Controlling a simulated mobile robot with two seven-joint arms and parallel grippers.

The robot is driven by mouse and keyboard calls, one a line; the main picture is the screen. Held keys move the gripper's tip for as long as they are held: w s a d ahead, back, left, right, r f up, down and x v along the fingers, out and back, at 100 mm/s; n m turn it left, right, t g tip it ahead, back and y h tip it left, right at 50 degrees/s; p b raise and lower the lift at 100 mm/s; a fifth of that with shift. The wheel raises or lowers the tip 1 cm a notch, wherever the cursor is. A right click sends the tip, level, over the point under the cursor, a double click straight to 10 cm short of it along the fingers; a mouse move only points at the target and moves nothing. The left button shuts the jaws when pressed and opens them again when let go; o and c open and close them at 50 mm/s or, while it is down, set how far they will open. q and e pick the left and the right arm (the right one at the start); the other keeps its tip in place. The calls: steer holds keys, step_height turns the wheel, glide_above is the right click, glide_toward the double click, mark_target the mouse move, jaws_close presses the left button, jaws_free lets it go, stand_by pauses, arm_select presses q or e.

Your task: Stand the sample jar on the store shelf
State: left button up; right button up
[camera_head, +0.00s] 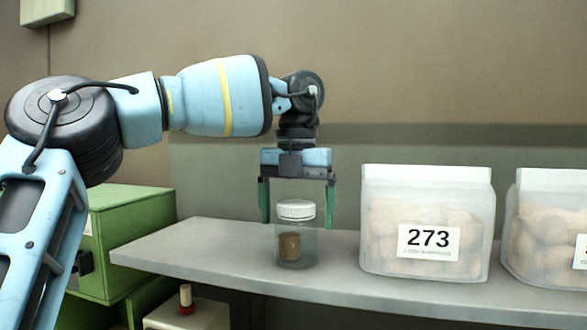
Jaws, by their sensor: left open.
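The sample jar (296,236) is a small clear jar with a white ribbed lid and a brown cork-like piece inside. It stands upright on the grey shelf (200,246). My left gripper (297,218) points down over the jar with its two green fingers apart, one on each side of the lid. The fingers are open, with a visible gap to the lid on both sides. The jar's base rests on the shelf surface. My right gripper is not in view.
A translucent bag labelled 273 (427,225) stands on the shelf right of the jar, with another bag (545,228) beyond it. A green cabinet (130,235) is at left. Below the shelf, a red-and-tan peg (186,299) stands on a pale box (190,316). Shelf left of the jar is clear.

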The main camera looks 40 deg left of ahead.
arm_select(q)
step_height(320, 180, up, 8)
steer(key=shift+s+f+p, duration=0.1)
steer(key=shift+s+p, duration=0.05)
steer(key=shift+p, duration=0.8)
steer(key=shift+d+r+p, duration=0.1)
steer(key=shift+r+p, duration=0.6)
steer(key=shift+r, duration=0.2)
steer(key=shift+r+p, duration=0.45)
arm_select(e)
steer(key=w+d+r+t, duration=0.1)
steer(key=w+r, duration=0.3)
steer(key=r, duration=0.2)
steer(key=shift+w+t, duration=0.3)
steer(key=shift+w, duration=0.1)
arm_select(q)
steer(key=shift+f, duration=0.1)
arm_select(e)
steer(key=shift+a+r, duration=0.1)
